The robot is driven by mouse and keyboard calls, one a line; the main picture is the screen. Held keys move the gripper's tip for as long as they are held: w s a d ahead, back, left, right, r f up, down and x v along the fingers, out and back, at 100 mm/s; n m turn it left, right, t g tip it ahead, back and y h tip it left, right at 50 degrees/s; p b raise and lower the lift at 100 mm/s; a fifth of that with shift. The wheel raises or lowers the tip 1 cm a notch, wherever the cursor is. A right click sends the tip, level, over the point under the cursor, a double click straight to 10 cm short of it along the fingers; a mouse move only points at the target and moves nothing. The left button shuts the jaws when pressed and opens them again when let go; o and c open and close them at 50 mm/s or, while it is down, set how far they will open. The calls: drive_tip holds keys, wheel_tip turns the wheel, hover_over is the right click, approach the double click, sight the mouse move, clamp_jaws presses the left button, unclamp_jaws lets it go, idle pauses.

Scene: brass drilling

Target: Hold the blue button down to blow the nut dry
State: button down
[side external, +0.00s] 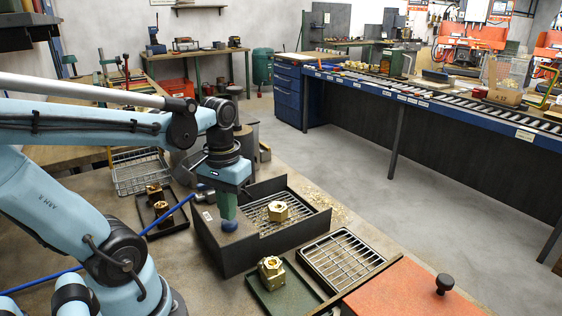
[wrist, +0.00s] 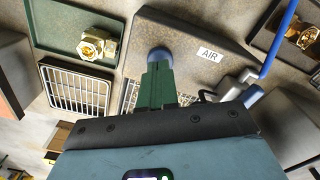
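A dark blow-off box (side external: 225,245) stands on the bench, with an AIR label on its top that shows in the wrist view (wrist: 209,54). The round blue button (side external: 229,226) sits on that top and also shows in the wrist view (wrist: 160,55). My gripper (side external: 228,216) points down with its green fingers together, holding nothing. Its tips (wrist: 158,68) are at the button and seem to touch it; I cannot tell how far it is pressed. The brass nut (side external: 277,211) lies on the box's grate (side external: 256,216). My gripper hides it in the wrist view.
A green tray (side external: 290,299) with a brass fitting (side external: 271,269) and a wire rack (side external: 342,258) stand in front. A dark tray (side external: 176,222) with brass parts and a blue hose (side external: 165,217) lie at left. An orange lid (side external: 410,290) is at front right.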

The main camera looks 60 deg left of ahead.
drive_tip(key=shift+r, duration=2.2)
drive_tip(key=w+d+m+t, duration=0.1)
drive_tip(key=w+d+f+m+t, duration=0.1)
drive_tip(key=w, duration=0.1)
drive_tip(key=w+d+f+m+t, duration=0.1)
drive_tip(key=d, duration=0.1)
drive_tip(key=shift+w+f+t+y, duration=0.1)
drive_tip(key=shift+w+t+y, duration=0.2)
drive_tip(key=shift+t, duration=0.1)
drive_tip(key=w+d+m+t, duration=0.2)
drive_tip(key=d, duration=0.1)
drive_tip(key=w+d+m+t, duration=0.1)
drive_tip(key=shift+w+d+f, duration=0.1)
drive_tip(key=shift+d, duration=0.2)
drive_tip(key=shift+a, duration=0.1)
